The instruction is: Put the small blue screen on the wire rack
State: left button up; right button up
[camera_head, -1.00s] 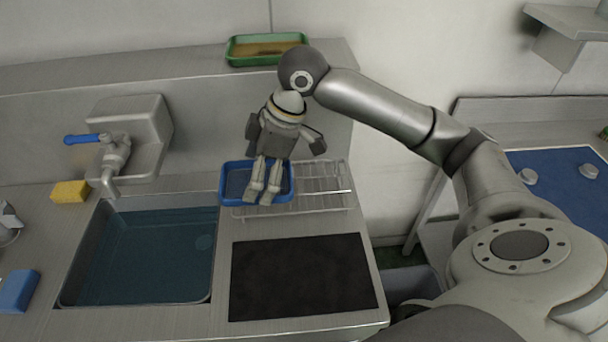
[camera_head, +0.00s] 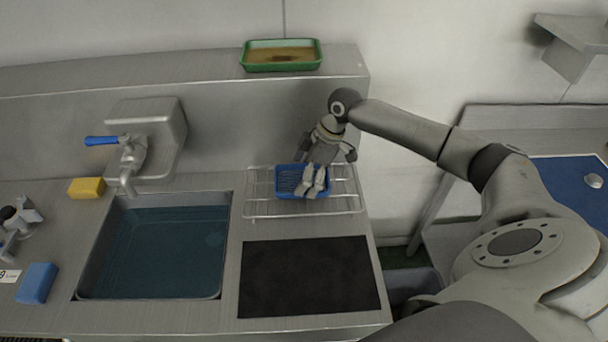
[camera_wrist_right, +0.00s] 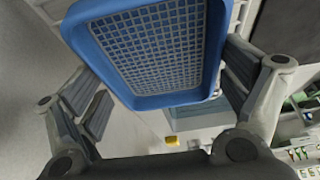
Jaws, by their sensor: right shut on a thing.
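The small blue screen (camera_head: 289,183) is a shallow blue frame with a pale mesh. My right gripper (camera_head: 313,188) is shut on it and holds it over the middle of the wire rack (camera_head: 345,198). The rack's wires show on both sides of the screen and in front of it. I cannot tell whether the screen touches the rack. In the right wrist view the screen (camera_wrist_right: 165,50) fills the top middle, between the fingers.
A sink (camera_head: 160,250) with dark water lies left of the rack, with a tap (camera_head: 130,160) behind it. A black mat (camera_head: 308,275) lies in front of the rack. A green tray (camera_head: 282,66) stands on the ledge behind. A yellow sponge (camera_head: 87,187) and a blue block (camera_head: 37,283) lie at left.

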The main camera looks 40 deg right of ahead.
jog(key=shift+f, duration=0.65)
jog(key=shift+f, duration=0.2)
jog(key=o, duration=0.7)
jog(key=shift+o, duration=0.2)
jog(key=shift+r, duration=0.1)
jog(key=shift+r, duration=0.2)
jog(key=b+v, duration=0.1)
jog(key=v, duration=1)
jog(key=shift+s+d+r+b, duration=0.15)
jog(key=shift+r+b, duration=0.2)
